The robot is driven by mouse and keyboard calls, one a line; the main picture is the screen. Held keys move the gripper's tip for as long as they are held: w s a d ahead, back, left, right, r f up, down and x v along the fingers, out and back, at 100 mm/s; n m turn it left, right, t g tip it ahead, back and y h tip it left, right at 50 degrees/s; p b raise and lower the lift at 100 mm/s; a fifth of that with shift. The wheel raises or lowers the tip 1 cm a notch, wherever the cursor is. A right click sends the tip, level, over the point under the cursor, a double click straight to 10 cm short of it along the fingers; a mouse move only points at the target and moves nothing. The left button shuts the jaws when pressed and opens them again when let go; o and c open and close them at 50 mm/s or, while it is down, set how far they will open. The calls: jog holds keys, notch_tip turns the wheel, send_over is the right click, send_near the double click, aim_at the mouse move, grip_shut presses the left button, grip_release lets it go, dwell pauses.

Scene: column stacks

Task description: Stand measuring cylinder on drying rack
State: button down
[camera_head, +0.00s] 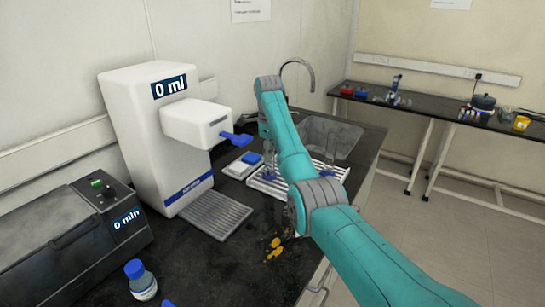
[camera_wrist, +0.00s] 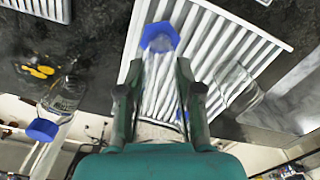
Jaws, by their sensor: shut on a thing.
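The measuring cylinder is clear with a blue six-sided base (camera_wrist: 160,37). My gripper (camera_wrist: 158,72) is shut on its clear body, which shows between the fingers in the wrist view. The base lies over the slats of the white drying rack (camera_wrist: 267,40); I cannot tell whether it touches them. In the head view the drying rack (camera_head: 262,186) stands on the dark bench beside the sink, partly hidden by my arm. A blue part shows beside my arm there, above the rack's left side.
Clear glassware (camera_wrist: 235,85) stands at the rack's right. The sink (camera_head: 340,130) lies behind. A white dispenser (camera_head: 150,130) and a small balance (camera_head: 243,165) stand left. Yellow pieces (camera_head: 275,247) and a blue-capped bottle (camera_head: 141,282) are on the front bench.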

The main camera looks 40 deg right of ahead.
jog(key=shift+f, duration=0.8)
jog(key=c, duration=0.8)
grip_release()
jog(key=shift+f, duration=0.15)
jog(key=shift+o, duration=0.2)
